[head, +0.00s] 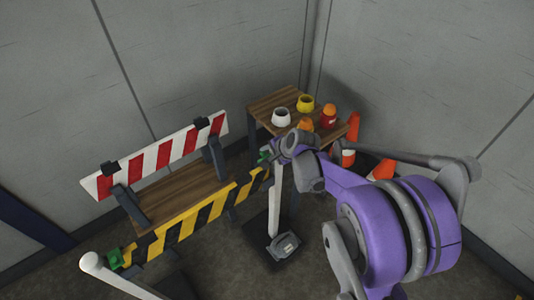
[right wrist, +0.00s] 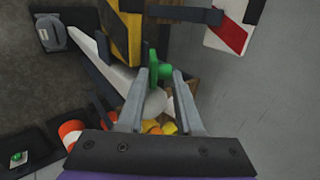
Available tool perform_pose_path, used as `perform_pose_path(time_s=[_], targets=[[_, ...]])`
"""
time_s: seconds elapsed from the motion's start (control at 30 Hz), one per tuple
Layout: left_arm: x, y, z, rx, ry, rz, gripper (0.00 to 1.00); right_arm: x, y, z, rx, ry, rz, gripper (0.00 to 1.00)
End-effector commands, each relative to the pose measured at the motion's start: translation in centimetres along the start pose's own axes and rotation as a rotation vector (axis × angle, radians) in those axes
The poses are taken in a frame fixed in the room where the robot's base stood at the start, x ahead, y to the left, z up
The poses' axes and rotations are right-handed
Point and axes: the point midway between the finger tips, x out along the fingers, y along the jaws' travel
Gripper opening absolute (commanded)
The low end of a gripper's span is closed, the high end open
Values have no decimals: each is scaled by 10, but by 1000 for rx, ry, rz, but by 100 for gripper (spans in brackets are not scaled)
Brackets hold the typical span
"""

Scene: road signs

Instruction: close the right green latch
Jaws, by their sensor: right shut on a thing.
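The right green latch (head: 264,157) is at the right end of the yellow-and-black striped barrier board (head: 200,216), by the top of a white post (head: 275,200). My right gripper (head: 283,150) is at this post top and partly hides it. In the right wrist view the green latch (right wrist: 154,66) stands between the two fingertips (right wrist: 160,74), close to the left finger, and the gripper is shut on it. The white post's rounded top (right wrist: 155,103) shows between the fingers. A second green latch (head: 115,257) is at the board's left end. My left gripper is out of view.
A red-and-white striped board (head: 160,153) stands behind the barrier. A wooden table (head: 274,101) holds several white, yellow and orange items. Orange cones (head: 383,169) stand right of it, near my right arm. A second white post (head: 92,262) is at lower left.

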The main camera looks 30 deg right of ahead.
Motion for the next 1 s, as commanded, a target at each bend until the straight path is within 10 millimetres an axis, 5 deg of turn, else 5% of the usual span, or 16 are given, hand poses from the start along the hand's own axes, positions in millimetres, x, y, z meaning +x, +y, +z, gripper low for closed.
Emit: perform_pose_path(time_s=[1.0], targets=[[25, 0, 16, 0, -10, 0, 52, -1, 17, 0, 1, -1, -243, 0]])
